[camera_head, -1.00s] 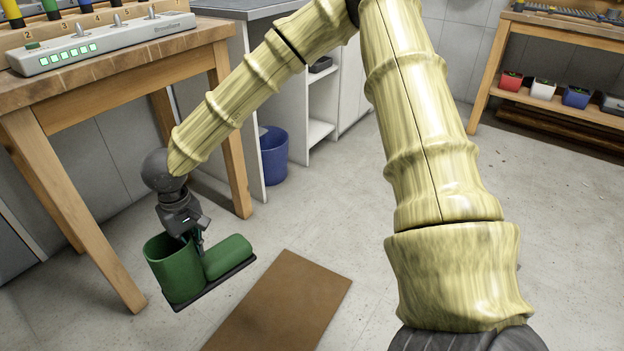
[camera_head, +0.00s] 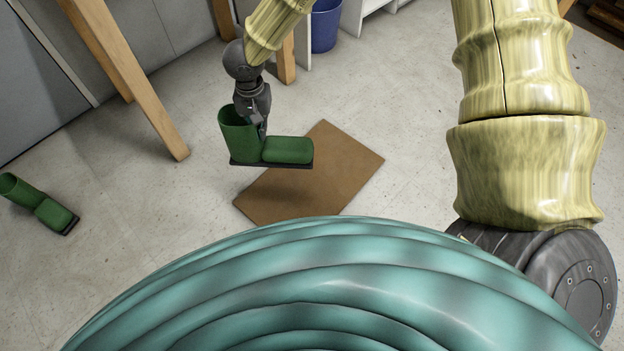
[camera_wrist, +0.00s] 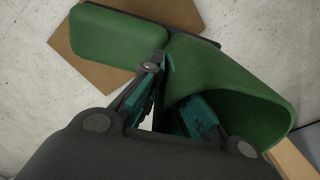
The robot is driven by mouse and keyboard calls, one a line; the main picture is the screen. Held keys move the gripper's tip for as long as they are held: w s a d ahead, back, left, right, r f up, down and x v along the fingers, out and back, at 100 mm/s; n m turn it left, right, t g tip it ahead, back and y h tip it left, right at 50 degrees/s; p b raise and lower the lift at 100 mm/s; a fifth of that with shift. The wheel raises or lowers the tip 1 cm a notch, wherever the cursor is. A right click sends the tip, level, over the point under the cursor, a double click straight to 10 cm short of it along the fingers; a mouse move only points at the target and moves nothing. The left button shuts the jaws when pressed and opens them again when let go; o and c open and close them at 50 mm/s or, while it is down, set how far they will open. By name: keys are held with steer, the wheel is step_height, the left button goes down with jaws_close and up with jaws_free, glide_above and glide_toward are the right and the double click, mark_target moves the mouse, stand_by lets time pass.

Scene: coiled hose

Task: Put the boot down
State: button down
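My gripper (camera_head: 262,128) is shut on the rim of a green boot (camera_head: 288,150). In the wrist view my gripper (camera_wrist: 172,108) has one finger inside the boot's shaft and the other outside, with the wall of the boot (camera_wrist: 240,90) between them. The boot is upright, its dark sole roughly level and its toe to the right in the head view. It overlaps the upper left part of a brown mat (camera_head: 335,175). A darker patch on the mat below the sole suggests a gap, but its height is hard to tell.
A second green boot (camera_head: 40,205) lies on the floor at the far left. A wooden table leg (camera_head: 135,75) stands left of the held boot. A blue bin (camera_head: 325,25) stands behind. The right part of the mat and the floor left of it are clear.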

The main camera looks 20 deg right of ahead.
mark_target(282, 153)
steer(key=s+a+f+m, duration=0.4)
steer(key=a+f, duration=0.1)
steer(key=f, duration=0.4)
steer(key=s+a+f+m, duration=0.4)
steer(key=s+a+f, duration=0.15)
steer(key=f, duration=0.35)
steer(key=w+d+f+b, duration=0.2)
steer(key=w+d+b, duration=0.1)
steer(key=d, duration=0.4)
steer(key=w+d+f+b, duration=0.2)
steer(key=d+b, duration=0.3)
steer(key=d, duration=0.3)
steer(key=shift+w+f, duration=0.35)
steer(key=shift+w, duration=0.3)
steer(key=shift+f, duration=0.1)
steer(key=c, duration=1.7)
jaws_free()
steer(key=shift+o, duration=0.3)
step_height(282, 153, up, 12)
steer(key=p, duration=0.7)
steer(key=shift+a, duration=0.1)
